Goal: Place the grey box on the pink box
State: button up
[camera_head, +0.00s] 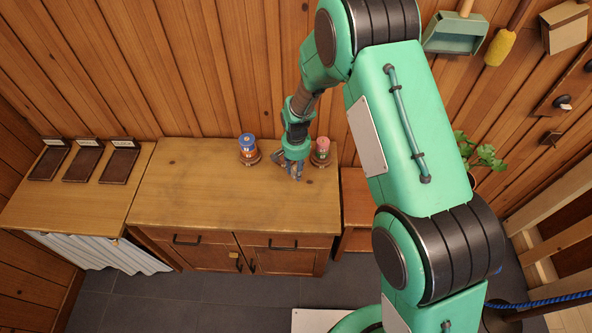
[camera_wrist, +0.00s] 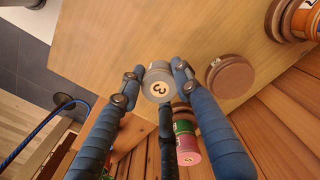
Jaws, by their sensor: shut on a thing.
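The grey box (camera_wrist: 158,88) is a round grey piece with a pale disc marked 3. My gripper (camera_wrist: 157,79) is shut on it, with a fingertip on each side; whether it touches the table is unclear. In the head view my gripper (camera_head: 291,170) is over the wooden cabinet top and I cannot make the grey box out. The pink box (camera_wrist: 188,152) is a pink round piece on top of a green piece (camera_wrist: 184,127), below the grey box in the wrist view. In the head view the pink box (camera_head: 322,142) stands just right of my gripper.
A bare brown round stand (camera_wrist: 230,77) lies right of the grey box in the wrist view. A blue and orange stack (camera_head: 247,146) stands left of my gripper. The left and front of the cabinet top (camera_head: 190,190) are clear. Dark trays (camera_head: 82,164) lie farther left.

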jog(key=d+r+p, duration=0.2)
jog(key=d+r, duration=0.7)
jog(key=d, duration=0.4)
jog(key=shift+s, duration=0.4)
jog(key=shift+d, duration=0.1)
jog(key=p, duration=0.2)
send_over(323, 141)
jog(key=shift+f, duration=0.75)
jog(key=shift+f, duration=0.1)
jog(key=shift+f+p, duration=0.3)
jog(key=shift+f, duration=1.35)
jog(key=shift+f, duration=0.2)
